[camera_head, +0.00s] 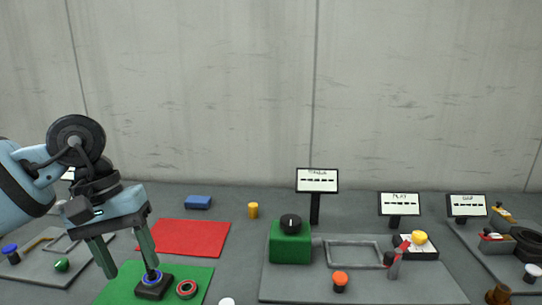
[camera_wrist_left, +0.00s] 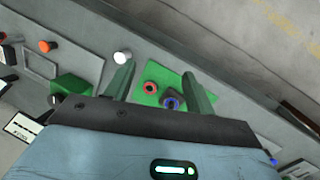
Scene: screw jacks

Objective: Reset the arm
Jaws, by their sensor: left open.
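My left gripper (camera_head: 132,270) is open with nothing between its two green fingers. It hangs over the front left of the table, by the green mat (camera_head: 120,289). A black block with a blue ring (camera_head: 153,286) sits on that mat just below the fingers, and a red ring (camera_head: 186,289) lies to its right. In the left wrist view the open fingers (camera_wrist_left: 162,75) point toward the green mat, with the red ring (camera_wrist_left: 150,87) and the blue-ringed block (camera_wrist_left: 171,102) between them in the picture. The right gripper is not in view.
A red mat (camera_head: 190,237) lies behind the green one. A green box with a black knob (camera_head: 290,245) stands right of centre on a grey board (camera_head: 310,288) with an orange-topped button (camera_head: 340,281). Black-framed signs (camera_head: 317,180) stand behind. A blue block (camera_head: 198,202) and yellow cylinder (camera_head: 253,210) are farther back.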

